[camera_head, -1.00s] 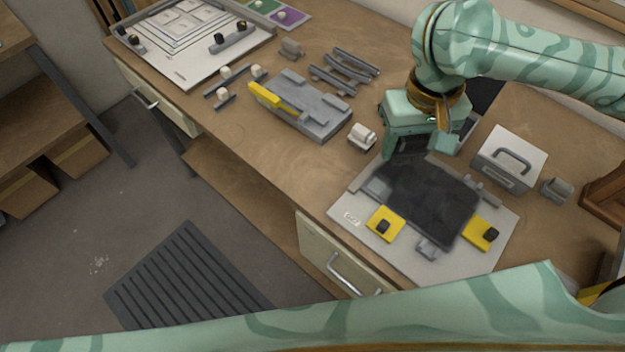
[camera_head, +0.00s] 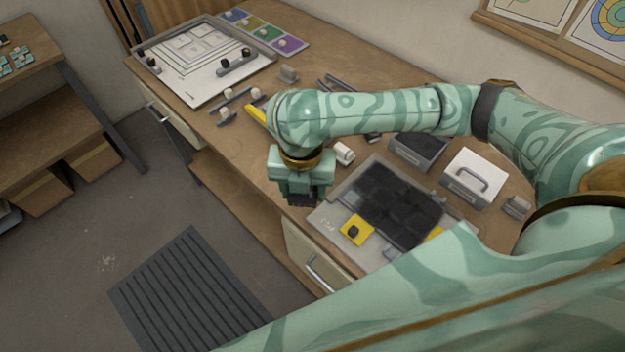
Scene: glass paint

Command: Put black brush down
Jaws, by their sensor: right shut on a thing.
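My right gripper (camera_head: 301,201) is over the front edge of the workbench, left of the board with the black panel (camera_head: 400,207). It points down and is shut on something. The held thing is mostly hidden under the gripper; only dark shapes show at the jaws, and I cannot make out the black brush clearly. A grey rack with a yellow bar (camera_head: 256,115) lies behind my right arm, which covers most of it. My left gripper is not in view.
A small white roll (camera_head: 344,153) lies right of the gripper. A dark open bin (camera_head: 419,150) and a white box with a handle (camera_head: 474,178) stand behind the black panel. A white framed board (camera_head: 205,62) lies at the bench's far left.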

